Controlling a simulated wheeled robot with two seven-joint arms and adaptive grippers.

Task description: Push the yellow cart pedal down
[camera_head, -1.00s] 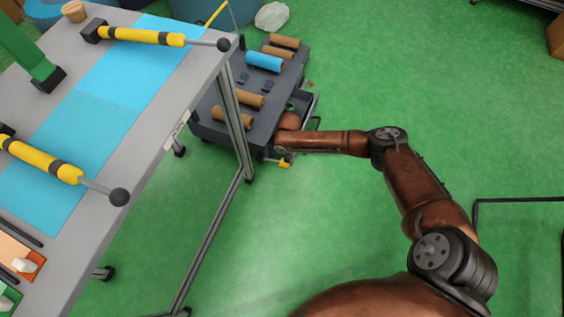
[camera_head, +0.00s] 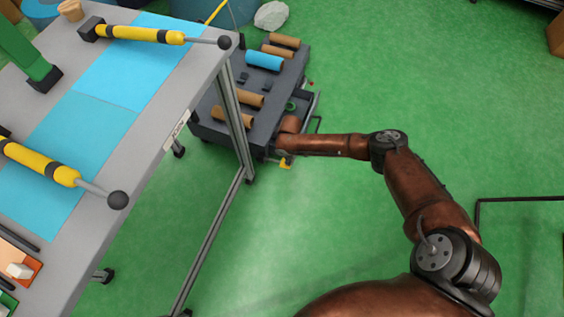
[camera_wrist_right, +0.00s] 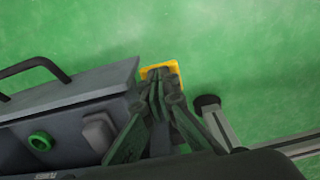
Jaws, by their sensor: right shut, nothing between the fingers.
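The yellow pedal (camera_head: 286,163) sits low at the near corner of the dark grey cart (camera_head: 262,122), close to the floor. In the right wrist view the pedal (camera_wrist_right: 177,66) is partly covered by my right gripper (camera_wrist_right: 163,82). The right gripper's fingers are shut, hold nothing, and lie over the pedal; I cannot tell whether they touch it. In the head view my right arm reaches left to the cart, and the wrist hides most of the gripper. My left gripper is in neither view.
A grey worktable (camera_head: 150,132) with blue mats and yellow-handled tools stands left of the cart; its metal legs come close to it. Brown rolls and one blue roll (camera_head: 265,61) lie on the cart. Open green floor (camera_head: 320,220) lies in front.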

